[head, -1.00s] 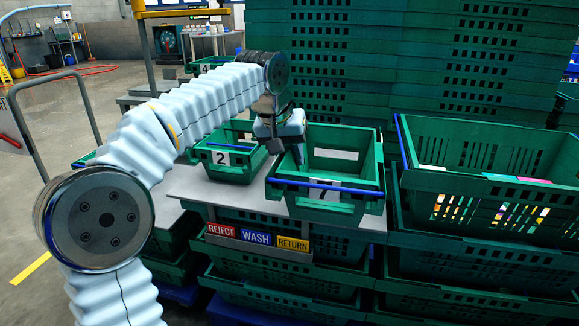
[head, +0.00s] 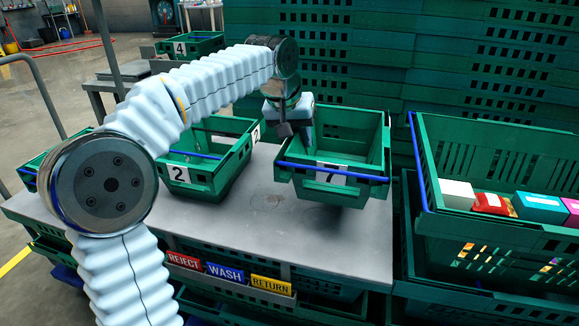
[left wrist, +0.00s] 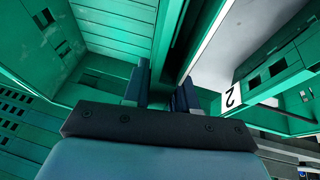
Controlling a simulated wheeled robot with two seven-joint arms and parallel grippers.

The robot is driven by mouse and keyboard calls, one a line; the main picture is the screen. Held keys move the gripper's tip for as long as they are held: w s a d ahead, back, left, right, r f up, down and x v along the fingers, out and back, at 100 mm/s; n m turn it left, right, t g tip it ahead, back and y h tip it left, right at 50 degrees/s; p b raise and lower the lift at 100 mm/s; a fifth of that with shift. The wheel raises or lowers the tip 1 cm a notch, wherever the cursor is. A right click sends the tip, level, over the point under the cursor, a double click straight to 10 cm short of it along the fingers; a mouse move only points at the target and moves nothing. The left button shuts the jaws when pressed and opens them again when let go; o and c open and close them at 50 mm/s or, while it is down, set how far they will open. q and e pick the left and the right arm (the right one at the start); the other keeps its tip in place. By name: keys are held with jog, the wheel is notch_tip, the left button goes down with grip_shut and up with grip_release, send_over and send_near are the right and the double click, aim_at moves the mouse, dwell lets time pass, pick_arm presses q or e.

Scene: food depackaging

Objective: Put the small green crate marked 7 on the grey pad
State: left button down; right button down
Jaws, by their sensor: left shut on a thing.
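The small green crate marked 7 (head: 332,190) has a blue bar along its front rim. It appears raised a little above the grey top, though the gap beneath is hard to judge. My left gripper (head: 293,130) is shut on its left wall, pointing down. In the left wrist view my fingers (left wrist: 162,88) straddle that wall, with the crate's slatted inside (left wrist: 112,28) to the left. The grey surface (head: 235,228) extends under and in front of the crate; I cannot make out a separate pad. My right gripper is not in view.
A green crate marked 2 (head: 205,187) stands to the left of crate 7. A larger crate of coloured boxes (head: 480,238) is at the right. Tall stacked crates (head: 460,60) block the back. REJECT, WASH and RETURN signs (head: 225,272) line the front edge.

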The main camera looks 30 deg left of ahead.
pick_arm(q)
jog(key=shift+f+b, duration=0.3)
jog(key=shift+f, duration=2.75)
jog(key=shift+f, duration=0.2)
jog(key=c, duration=0.9)
grip_release()
jog(key=p+v, duration=0.1)
jog(key=v, duration=1.1)
jog(key=shift+r, duration=0.2)
